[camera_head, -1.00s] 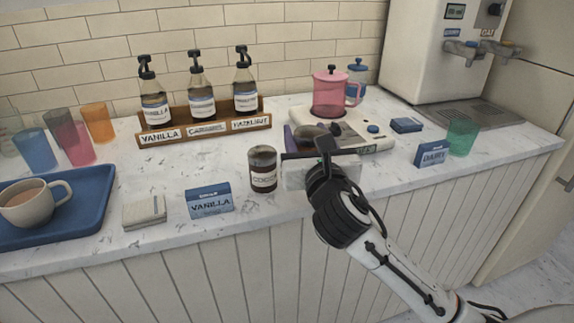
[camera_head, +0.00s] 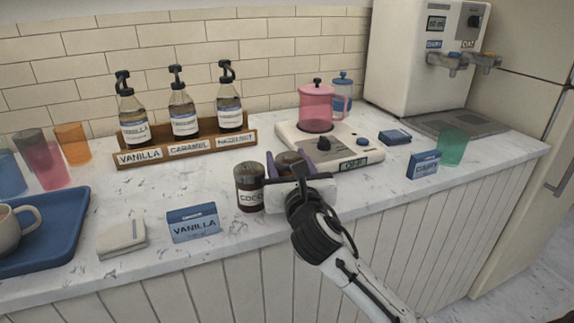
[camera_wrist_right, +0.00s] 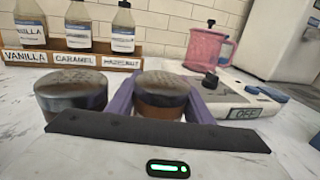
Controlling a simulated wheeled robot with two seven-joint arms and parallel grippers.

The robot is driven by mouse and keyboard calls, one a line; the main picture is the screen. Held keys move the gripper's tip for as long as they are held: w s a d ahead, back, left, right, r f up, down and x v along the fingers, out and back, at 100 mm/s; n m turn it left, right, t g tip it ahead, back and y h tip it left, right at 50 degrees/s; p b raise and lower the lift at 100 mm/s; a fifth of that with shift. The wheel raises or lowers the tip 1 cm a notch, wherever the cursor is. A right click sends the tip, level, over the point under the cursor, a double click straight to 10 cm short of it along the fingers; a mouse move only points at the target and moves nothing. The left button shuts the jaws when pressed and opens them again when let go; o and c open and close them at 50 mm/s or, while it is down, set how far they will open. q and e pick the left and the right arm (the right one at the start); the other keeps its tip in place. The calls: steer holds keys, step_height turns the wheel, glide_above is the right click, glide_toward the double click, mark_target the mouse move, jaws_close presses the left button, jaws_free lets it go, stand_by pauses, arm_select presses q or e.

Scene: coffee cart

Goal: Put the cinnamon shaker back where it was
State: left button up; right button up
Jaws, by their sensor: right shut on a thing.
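My right gripper (camera_head: 291,168) has its purple fingers on both sides of a dark-lidded shaker (camera_wrist_right: 163,95), shut on it. Its label is hidden behind the gripper, so I cannot read that it is cinnamon. It looks upright; whether its base touches the counter is hidden. The cocoa shaker (camera_head: 250,187) stands on the counter just left of the gripper. In the right wrist view the cocoa shaker (camera_wrist_right: 70,92) is close beside the left finger. My left gripper is not in view.
The syrup rack (camera_head: 190,149) is behind left. A vanilla box (camera_head: 193,223) and a pale folded item (camera_head: 122,238) lie left. The counter right of the gripper is mostly clear.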

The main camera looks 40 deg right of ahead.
steer(key=shift+f, duration=0.2)
steer(key=o, duration=0.8)
steer(key=shift+o, duration=0.2)
steer(key=shift+r, duration=0.1)
steer(key=shift+s+a, duration=0.1)
steer(key=shift+s, duration=0.05)
steer(key=v, duration=1.1)
steer(key=shift+s+a+r, duration=0.15)
steer(key=shift+s, duration=0.2)
